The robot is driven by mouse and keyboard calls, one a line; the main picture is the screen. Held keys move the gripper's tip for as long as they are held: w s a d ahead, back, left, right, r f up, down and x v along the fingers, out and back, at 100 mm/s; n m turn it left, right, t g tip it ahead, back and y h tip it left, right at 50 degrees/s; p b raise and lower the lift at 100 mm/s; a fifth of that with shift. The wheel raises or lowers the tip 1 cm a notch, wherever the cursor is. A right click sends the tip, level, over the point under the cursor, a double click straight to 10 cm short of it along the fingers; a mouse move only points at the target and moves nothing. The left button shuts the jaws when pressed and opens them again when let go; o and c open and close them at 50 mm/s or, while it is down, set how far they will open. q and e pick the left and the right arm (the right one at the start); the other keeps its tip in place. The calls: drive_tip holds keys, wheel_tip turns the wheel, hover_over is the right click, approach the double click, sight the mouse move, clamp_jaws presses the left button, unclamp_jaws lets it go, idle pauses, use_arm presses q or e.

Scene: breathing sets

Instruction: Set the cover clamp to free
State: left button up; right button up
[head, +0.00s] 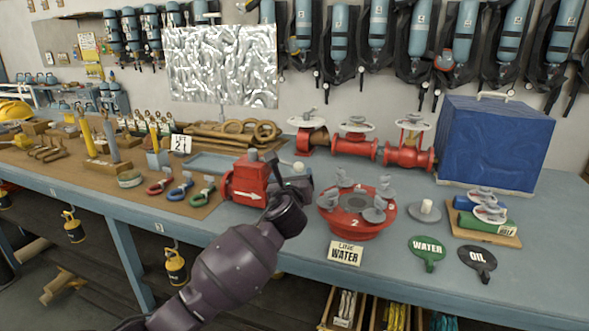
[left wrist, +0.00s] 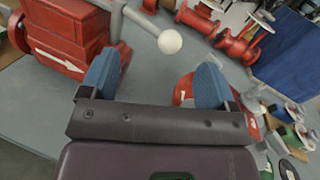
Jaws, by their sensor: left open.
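A red body with a white arrow (head: 245,182) stands on the bench; it also shows at the upper left of the left wrist view (left wrist: 62,42). A grey lever ending in a white ball knob (left wrist: 170,41) lies just beyond my fingers; in the head view the knob (head: 298,167) shows behind my gripper. I cannot tell for certain whether this lever is the cover clamp, and no free mark is readable. My left gripper (head: 287,178) is open and empty, its blue-padded fingers (left wrist: 156,80) spread on either side below the knob. My right gripper is out of view.
A red flange (head: 350,232) with several grey wing nuts stands close to the right of my gripper. A LINE WATER sign (head: 345,253) sits in front of it. Red valves (head: 355,147) and a blue box (head: 492,142) stand behind. Bench space (head: 290,238) at the front is clear.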

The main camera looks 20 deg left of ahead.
sight(294, 167)
use_arm(q)
drive_tip(key=b+x, duration=0.1)
drive_tip(key=x, duration=0.5)
drive_tip(key=shift+w, duration=0.3)
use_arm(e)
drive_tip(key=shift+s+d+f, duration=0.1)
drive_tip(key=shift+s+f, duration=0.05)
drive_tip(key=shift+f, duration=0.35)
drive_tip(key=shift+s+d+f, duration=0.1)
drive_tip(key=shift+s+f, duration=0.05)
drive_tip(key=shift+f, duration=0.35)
use_arm(q)
drive_tip(key=shift+s+r, duration=0.1)
drive_tip(key=shift+r, duration=0.1)
drive_tip(key=c, duration=1.2)
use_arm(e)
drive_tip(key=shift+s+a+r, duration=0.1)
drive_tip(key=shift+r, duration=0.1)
